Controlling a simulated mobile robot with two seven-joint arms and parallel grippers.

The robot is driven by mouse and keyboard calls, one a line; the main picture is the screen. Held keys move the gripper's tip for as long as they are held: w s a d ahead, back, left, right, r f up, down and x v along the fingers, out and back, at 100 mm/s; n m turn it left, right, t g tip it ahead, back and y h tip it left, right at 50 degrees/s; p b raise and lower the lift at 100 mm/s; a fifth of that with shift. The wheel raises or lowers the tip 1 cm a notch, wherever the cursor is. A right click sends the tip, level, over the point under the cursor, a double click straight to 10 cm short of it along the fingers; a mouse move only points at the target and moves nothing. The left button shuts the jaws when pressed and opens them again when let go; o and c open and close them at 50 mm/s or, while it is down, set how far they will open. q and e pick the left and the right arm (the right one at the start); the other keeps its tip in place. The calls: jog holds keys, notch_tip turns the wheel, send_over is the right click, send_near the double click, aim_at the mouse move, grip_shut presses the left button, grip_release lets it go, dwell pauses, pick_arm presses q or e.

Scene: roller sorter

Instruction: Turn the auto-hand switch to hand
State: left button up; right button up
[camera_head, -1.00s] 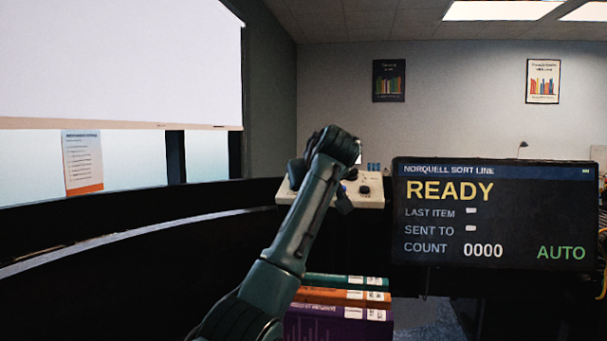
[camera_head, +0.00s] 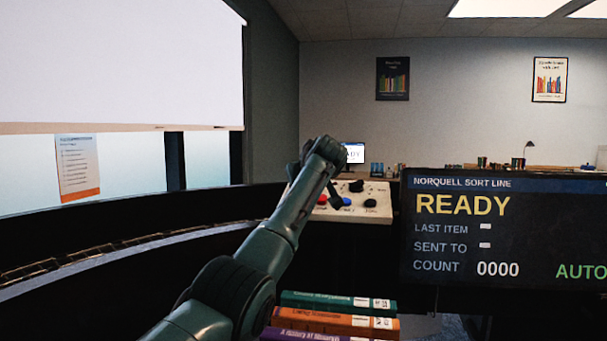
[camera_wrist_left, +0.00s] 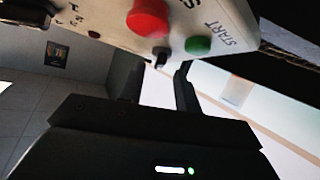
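The light control panel (camera_head: 375,213) stands behind the books in the head view. It carries a red button (camera_head: 322,200), a blue button (camera_head: 346,202) and black knobs (camera_head: 370,203). Its labels are too small there to tell which knob is the auto-hand switch. My left gripper (camera_head: 331,190) is over the panel's left part. In the left wrist view its fingers (camera_wrist_left: 160,72) are apart, with nothing visibly held. A small dark part (camera_wrist_left: 160,57) shows just beyond them, between the red button (camera_wrist_left: 149,17) and the green START button (camera_wrist_left: 198,45). My right gripper is out of view.
A display (camera_head: 500,235) at the right reads READY, count 0000 and AUTO. Stacked books (camera_head: 335,318) lie at the bottom centre, in front of the panel. A dark curved rail (camera_head: 120,240) runs along the left.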

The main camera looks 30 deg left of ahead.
pick_arm(q)
jog(key=shift+w+a+p, duration=0.3)
jog(key=shift+w+p, duration=0.05)
jog(key=shift+w, duration=0.05)
jog(key=shift+p+x, duration=0.45)
jog(key=shift+x, duration=0.35)
jog(key=shift+f, duration=0.15)
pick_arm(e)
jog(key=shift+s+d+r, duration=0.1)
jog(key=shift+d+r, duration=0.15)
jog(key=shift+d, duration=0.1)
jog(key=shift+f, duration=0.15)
pick_arm(q)
grip_shut()
